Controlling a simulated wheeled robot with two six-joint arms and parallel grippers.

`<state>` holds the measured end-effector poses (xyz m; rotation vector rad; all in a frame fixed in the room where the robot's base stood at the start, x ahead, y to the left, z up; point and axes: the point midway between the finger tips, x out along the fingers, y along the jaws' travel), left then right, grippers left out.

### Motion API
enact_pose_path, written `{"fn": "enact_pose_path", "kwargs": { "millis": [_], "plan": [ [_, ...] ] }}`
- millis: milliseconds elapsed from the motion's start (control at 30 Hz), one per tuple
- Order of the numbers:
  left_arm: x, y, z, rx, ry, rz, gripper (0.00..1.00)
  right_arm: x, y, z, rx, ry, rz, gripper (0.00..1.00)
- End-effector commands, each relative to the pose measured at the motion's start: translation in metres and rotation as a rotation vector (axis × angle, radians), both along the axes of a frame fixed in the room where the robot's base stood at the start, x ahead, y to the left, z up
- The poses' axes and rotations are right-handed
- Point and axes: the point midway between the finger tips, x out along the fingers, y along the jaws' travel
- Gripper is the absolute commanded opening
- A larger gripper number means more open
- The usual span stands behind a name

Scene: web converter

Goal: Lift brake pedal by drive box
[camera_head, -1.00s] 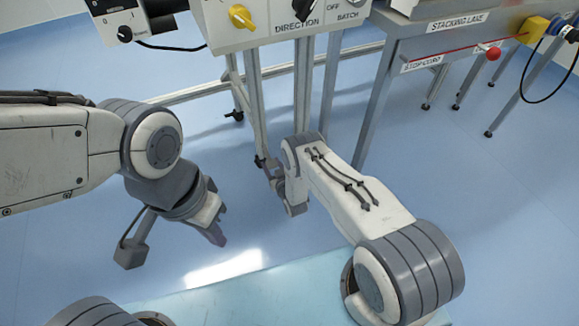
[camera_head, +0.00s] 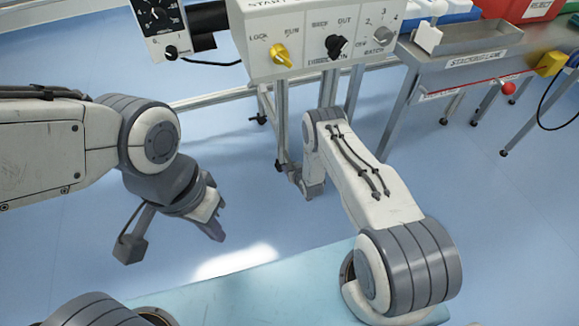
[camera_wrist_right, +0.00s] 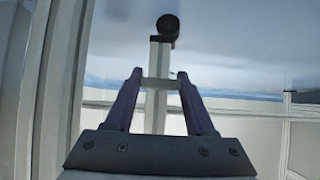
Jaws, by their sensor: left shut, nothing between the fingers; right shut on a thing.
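My right gripper (camera_wrist_right: 160,78) shows in the right wrist view with its two purple fingers on either side of a narrow grey piece (camera_wrist_right: 160,84). I take this piece for the brake pedal, but its full shape is hidden. A pale upright bar (camera_wrist_right: 159,60) with a black round end rises behind it. In the head view my right arm reaches down by the legs under the drive box (camera_head: 300,62), and its fingertips are hidden. My left gripper (camera_head: 214,230) is shut and empty, pointing down over open floor.
The drive box carries a yellow lock/run switch (camera_head: 281,54) and black direction knob (camera_head: 337,46). The metal stacking lane (camera_head: 470,62) stands to the right, with a red cord (camera_head: 470,91). A pale upright (camera_wrist_right: 42,90) is close left in the wrist view. Floor at centre left is clear.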

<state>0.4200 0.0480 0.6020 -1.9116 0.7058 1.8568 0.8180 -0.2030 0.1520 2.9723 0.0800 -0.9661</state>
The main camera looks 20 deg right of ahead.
Motion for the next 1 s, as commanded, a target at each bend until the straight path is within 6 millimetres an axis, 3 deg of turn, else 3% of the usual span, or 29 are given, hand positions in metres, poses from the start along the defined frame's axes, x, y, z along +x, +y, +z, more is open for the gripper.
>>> {"fn": "enact_pose_path", "kwargs": {
  "millis": [167,200,233,267,667,1000],
  "plan": [
    [0.0,0.0,0.0,0.0,0.0,0.0,0.0,0.002,0.002,0.002,-0.002,-0.007,0.007,0.0],
    [0.0,0.0,0.0,0.0,0.0,0.0,0.0,0.002,0.002,0.002,-0.002,-0.007,0.007,0.7],
    [0.0,0.0,0.0,0.0,0.0,0.0,0.0,0.002,0.002,0.002,-0.002,-0.007,0.005,0.81],
    [0.0,0.0,0.0,0.0,0.0,0.0,0.0,0.002,0.002,0.002,-0.002,-0.007,0.005,0.85],
    [0.0,0.0,0.007,0.0,0.0,0.0,0.0,-0.005,0.0,0.007,-0.002,-0.001,0.001,0.85],
    [0.0,0.0,0.045,0.0,0.0,0.0,0.0,-0.057,-0.003,0.047,-0.001,0.0,0.001,0.85]
  ]
}}
